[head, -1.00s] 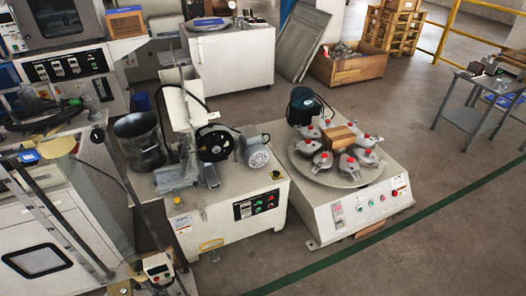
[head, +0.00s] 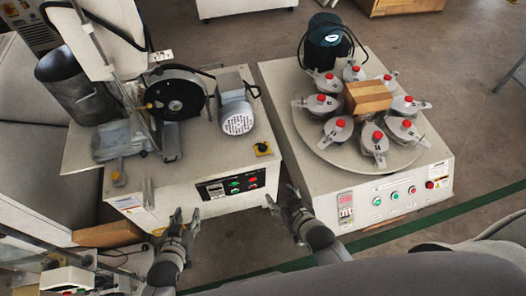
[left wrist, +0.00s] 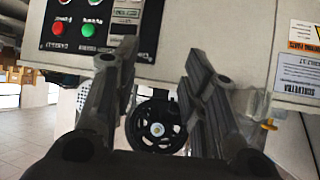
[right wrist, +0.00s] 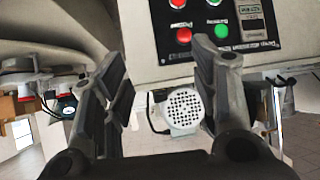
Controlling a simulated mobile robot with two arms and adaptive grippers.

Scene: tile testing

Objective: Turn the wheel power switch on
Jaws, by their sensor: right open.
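The wheel machine (head: 205,163) has a black disc wheel (head: 172,95) on top and a black control panel (head: 230,185) on its front, with red and green buttons. The panel shows at upper left in the left wrist view (left wrist: 98,28) and at the top in the right wrist view (right wrist: 215,27). Which control is the wheel power switch I cannot tell. My left gripper (head: 184,217) is open and empty, below and left of the panel. My right gripper (head: 284,203) is open and empty, right of the panel.
To the right stands a second machine (head: 285,120) with a round turntable, several grey red-knobbed clamps and its own button panel. A narrow gap separates the machines.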

